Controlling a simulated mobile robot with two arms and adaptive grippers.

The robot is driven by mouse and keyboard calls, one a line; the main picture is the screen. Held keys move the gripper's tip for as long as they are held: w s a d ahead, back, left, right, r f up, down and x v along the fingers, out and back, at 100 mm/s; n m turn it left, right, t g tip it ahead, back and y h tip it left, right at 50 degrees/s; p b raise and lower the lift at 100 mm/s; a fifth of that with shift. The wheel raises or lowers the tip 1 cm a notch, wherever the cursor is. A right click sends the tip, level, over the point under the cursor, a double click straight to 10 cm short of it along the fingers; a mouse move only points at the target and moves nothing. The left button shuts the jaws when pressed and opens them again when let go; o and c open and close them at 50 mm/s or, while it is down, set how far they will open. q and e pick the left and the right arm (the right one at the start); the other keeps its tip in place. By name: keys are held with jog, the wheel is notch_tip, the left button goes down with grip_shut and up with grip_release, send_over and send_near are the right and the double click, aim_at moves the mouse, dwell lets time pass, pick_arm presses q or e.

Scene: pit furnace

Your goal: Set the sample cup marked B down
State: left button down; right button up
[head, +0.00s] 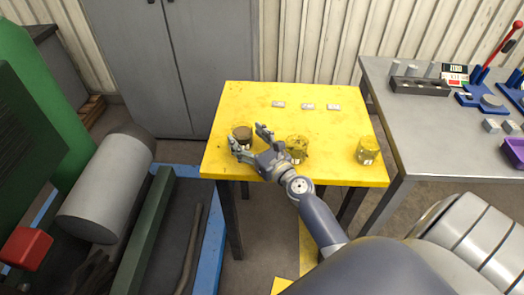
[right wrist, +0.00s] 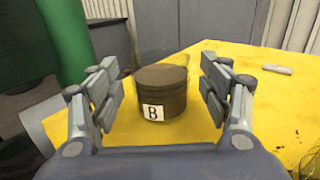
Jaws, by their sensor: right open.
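The sample cup marked B (right wrist: 163,92) is a dark brown cylinder with a white label. It stands upright on the yellow table (head: 328,131), near the table's left edge. In the head view the cup (head: 242,133) is just beyond my right gripper (head: 248,138). In the right wrist view the fingers (right wrist: 164,90) are spread on either side of the cup, with gaps between them and it. My right gripper is open. My left gripper is not in view.
Two yellowish cups stand on the same table, one by my right wrist (head: 297,148) and one at the right (head: 367,151). Three small white tags (head: 307,106) lie farther back. A grey bench (head: 415,135) with tools stands at the right.

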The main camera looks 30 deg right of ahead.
jog(key=s, duration=0.3)
jog(key=s+b, duration=0.1)
jog(key=s, duration=0.5)
jog(key=shift+s+d+r+b, duration=0.1)
jog(key=shift+s+d+b, duration=0.1)
jog(key=shift+d+b, duration=0.15)
jog(key=shift+a, duration=0.15)
